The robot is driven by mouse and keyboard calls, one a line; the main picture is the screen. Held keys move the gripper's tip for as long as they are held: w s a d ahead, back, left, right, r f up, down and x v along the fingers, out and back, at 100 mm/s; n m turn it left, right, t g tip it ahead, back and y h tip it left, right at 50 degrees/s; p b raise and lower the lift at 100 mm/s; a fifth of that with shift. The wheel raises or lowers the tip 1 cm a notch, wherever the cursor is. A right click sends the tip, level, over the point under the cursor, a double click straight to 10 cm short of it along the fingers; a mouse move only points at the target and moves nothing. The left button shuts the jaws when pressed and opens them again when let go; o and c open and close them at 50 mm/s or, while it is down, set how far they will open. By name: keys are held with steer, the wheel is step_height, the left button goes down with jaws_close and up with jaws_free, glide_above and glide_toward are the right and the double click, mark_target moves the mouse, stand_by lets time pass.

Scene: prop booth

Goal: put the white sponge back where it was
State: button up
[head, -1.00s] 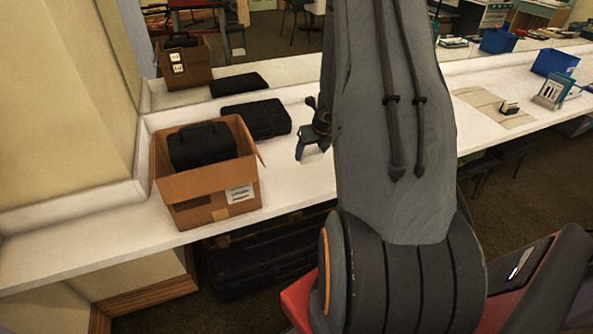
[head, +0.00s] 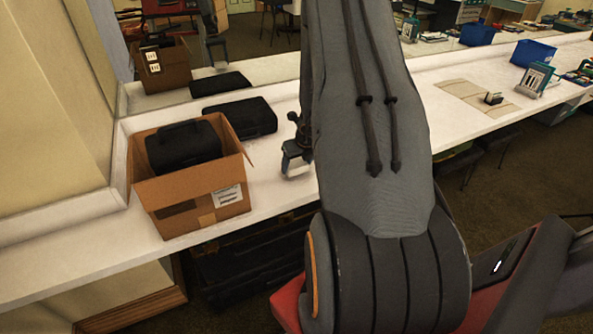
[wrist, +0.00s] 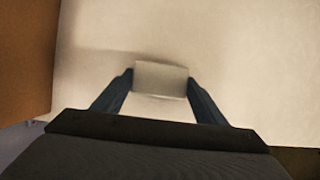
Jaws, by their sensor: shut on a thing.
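The white sponge (wrist: 160,77) is a small pale block held between the two fingers of my gripper (wrist: 158,88) in the wrist view. Pale counter surface shows beyond it, with a soft shadow to its left. In the head view my gripper (head: 297,160) points down over the white counter (head: 268,190), to the right of the cardboard box. The sponge (head: 299,169) shows there as a small whitish patch at the fingertips, partly hidden by a finger. I cannot tell whether it touches the counter.
The open cardboard box (head: 205,190) holds a black case (head: 183,146) and stands close left of my gripper. A flat black case (head: 240,117) lies behind. A beige mat (head: 462,96) and blue bin (head: 532,52) are farther right. A mirror backs the counter.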

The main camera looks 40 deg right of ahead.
steer(key=shift+f, duration=0.9)
steer(key=shift+f+b, duration=0.1)
steer(key=shift+b, duration=0.25)
steer(key=o, duration=0.9)
steer(key=shift+o, duration=0.2)
steer(key=p+v, duration=0.2)
steer(key=v, duration=1)
steer(key=shift+s, duration=0.15)
